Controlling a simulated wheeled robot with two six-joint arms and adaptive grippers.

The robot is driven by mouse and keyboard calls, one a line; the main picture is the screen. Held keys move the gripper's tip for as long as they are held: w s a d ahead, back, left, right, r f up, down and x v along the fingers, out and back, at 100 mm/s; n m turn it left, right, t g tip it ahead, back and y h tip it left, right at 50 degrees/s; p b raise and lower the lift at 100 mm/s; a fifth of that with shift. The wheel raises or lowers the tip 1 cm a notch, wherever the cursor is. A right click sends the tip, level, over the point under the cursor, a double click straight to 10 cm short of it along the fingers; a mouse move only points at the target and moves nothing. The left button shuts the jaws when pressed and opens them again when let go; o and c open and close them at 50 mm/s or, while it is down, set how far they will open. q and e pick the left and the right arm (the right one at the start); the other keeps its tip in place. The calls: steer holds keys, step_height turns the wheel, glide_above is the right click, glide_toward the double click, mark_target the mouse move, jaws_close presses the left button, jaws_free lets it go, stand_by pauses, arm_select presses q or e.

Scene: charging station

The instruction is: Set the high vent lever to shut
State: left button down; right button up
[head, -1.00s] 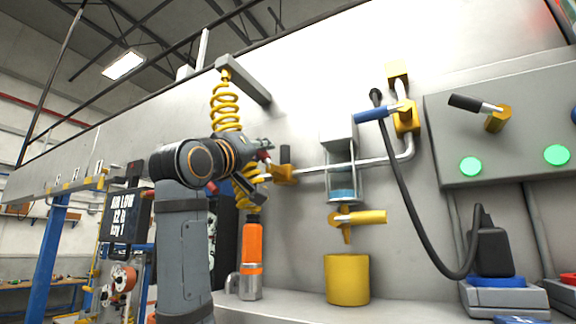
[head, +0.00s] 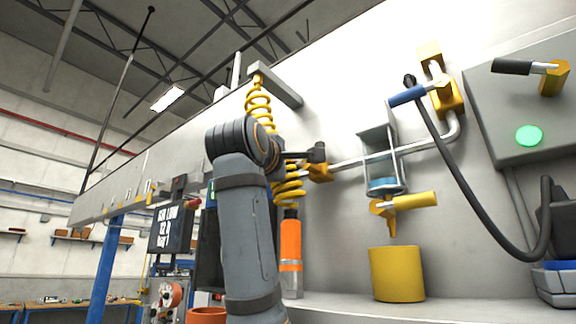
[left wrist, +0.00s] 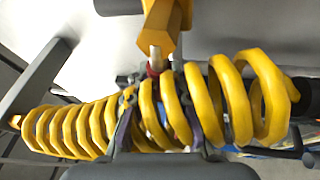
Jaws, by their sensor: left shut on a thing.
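A lever with a yellow hub (head: 321,172) sits at the left end of the wall pipe. In the left wrist view its yellow hub (left wrist: 165,28) and short metal stem show, with a bit of red where the stem enters my gripper. My left gripper (head: 300,163) is shut on this lever's handle; it also shows in the left wrist view (left wrist: 157,108). Yellow hose coils (left wrist: 225,100) cross in front of the fingers and hide most of the handle. Another lever with a blue handle (head: 406,95) is higher on the right. My right gripper is not in view.
The coiled yellow hose (head: 258,105) hangs from a grey bracket (head: 275,86) right at my left arm. A yellow cup (head: 396,273) is on the ledge. A black cable and a grey box (head: 520,110) are at right.

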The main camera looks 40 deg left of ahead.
arm_select(q)
steer(key=shift+f+n+g, duration=0.4)
steer(key=shift+n, duration=0.5)
steer(key=shift+f, duration=0.1)
steer(key=c, duration=1.2)
jaws_free()
steer(key=shift+a, duration=0.1)
steer(key=v, duration=1.2)
steer(key=shift+w, duration=0.1)
